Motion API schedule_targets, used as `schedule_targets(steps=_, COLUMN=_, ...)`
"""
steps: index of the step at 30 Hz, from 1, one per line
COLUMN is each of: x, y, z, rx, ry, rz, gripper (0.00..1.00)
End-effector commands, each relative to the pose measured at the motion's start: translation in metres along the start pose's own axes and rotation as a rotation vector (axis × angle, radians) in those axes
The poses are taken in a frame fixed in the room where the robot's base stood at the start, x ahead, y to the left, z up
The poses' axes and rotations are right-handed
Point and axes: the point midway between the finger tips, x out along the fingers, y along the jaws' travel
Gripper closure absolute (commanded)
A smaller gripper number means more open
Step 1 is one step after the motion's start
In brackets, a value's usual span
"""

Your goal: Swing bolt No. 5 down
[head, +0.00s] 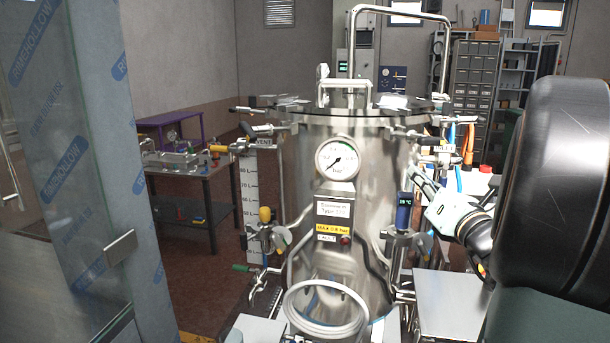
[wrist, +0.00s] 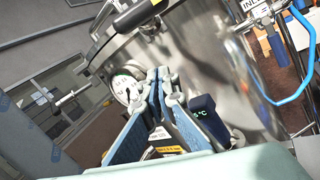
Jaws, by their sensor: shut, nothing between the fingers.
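A steel filler vessel (head: 370,215) with a round lid (head: 345,113) stands in the middle of the head view. Swing bolts with bar handles sit around the lid rim, one at the right front (head: 412,136) and one at the left (head: 246,130). No bolt number is legible, so I cannot tell which is No. 5. A black-sleeved bolt handle (wrist: 140,14) shows at the top of the wrist view. My gripper (head: 417,178) is shut and empty beside the vessel's right wall, below the right front bolt. Its blue-grey fingers (wrist: 162,85) also show in the wrist view.
A pressure gauge (head: 337,158) and label panel are on the vessel's front. A blue digital sensor (head: 404,212) stands close to my gripper. A blue hose (wrist: 290,92) hangs at right. A glass door with printed film (head: 70,130) fills the left side.

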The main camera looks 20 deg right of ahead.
Motion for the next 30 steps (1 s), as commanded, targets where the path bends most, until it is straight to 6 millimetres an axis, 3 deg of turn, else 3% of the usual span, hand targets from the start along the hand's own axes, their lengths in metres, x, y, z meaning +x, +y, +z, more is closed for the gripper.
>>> schedule_targets(steps=3, x=0.02, y=0.0, z=0.009, rx=-0.001, ry=-0.002, rz=-0.002, gripper=1.0)
schedule_targets(steps=9, x=0.025, y=0.001, z=0.034, rx=-0.001, ry=-0.001, rz=-0.001, gripper=1.0)
schedule_targets(steps=24, x=0.026, y=0.0, z=0.04, rx=0.0, ry=0.0, rz=-0.001, gripper=1.0)
schedule_targets(steps=30, x=0.029, y=0.005, z=0.057, rx=-0.001, ry=-0.001, rz=0.001, gripper=1.0)
